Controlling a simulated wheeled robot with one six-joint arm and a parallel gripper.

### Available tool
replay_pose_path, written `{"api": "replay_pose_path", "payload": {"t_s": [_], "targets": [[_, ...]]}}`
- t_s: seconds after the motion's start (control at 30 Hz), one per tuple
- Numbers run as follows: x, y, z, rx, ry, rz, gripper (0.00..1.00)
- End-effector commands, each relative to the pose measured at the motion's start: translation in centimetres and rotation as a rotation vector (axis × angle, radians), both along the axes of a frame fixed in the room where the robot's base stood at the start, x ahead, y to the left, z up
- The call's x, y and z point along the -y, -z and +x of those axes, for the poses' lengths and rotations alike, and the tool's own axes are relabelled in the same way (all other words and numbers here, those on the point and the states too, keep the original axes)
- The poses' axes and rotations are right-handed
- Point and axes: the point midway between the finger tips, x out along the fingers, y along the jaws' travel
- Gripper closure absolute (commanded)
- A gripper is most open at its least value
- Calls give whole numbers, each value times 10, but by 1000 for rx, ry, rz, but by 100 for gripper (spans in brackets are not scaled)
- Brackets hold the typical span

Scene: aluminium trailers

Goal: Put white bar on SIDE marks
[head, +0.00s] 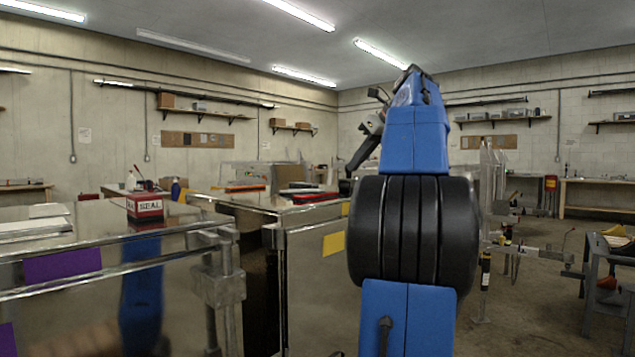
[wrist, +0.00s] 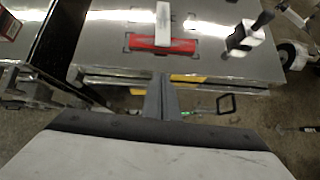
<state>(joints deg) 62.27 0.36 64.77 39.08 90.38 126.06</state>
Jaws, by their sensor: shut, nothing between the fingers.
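In the wrist view, a short white bar (wrist: 163,20) lies on a shiny metal top (wrist: 100,42), pointing away from me. Its near end meets or overlaps a red bar (wrist: 150,43) lying crosswise; I cannot tell which. Dark corner marks show around the red bar; no lettering on them is readable. My gripper (wrist: 160,82) is shut and empty, its fingers pointing at the near edge of the top, short of the red bar. In the head view my arm hides much of the right, and the white bar cannot be made out.
A black-and-white tool-like object (wrist: 245,38) stands on the top's right side in the wrist view. A dark gap separates another metal surface at left. In the head view, a red-and-white SEAL box (head: 146,207) sits on the left metal top. Floor shows at right.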

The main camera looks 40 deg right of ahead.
Motion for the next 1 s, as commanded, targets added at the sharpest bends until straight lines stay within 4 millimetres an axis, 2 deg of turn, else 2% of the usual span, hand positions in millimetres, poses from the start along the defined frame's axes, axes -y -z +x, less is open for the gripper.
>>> {"api": "replay_pose_path", "payload": {"t_s": [0.17,0.67,0.8,1.0], "targets": [[0,11,11,-1,-1,3,100],[-2,72,72,-1,-3,1,100],[-2,71,92,-1,-4,-1,100],[-2,70,107,0,-1,-1,100]]}}
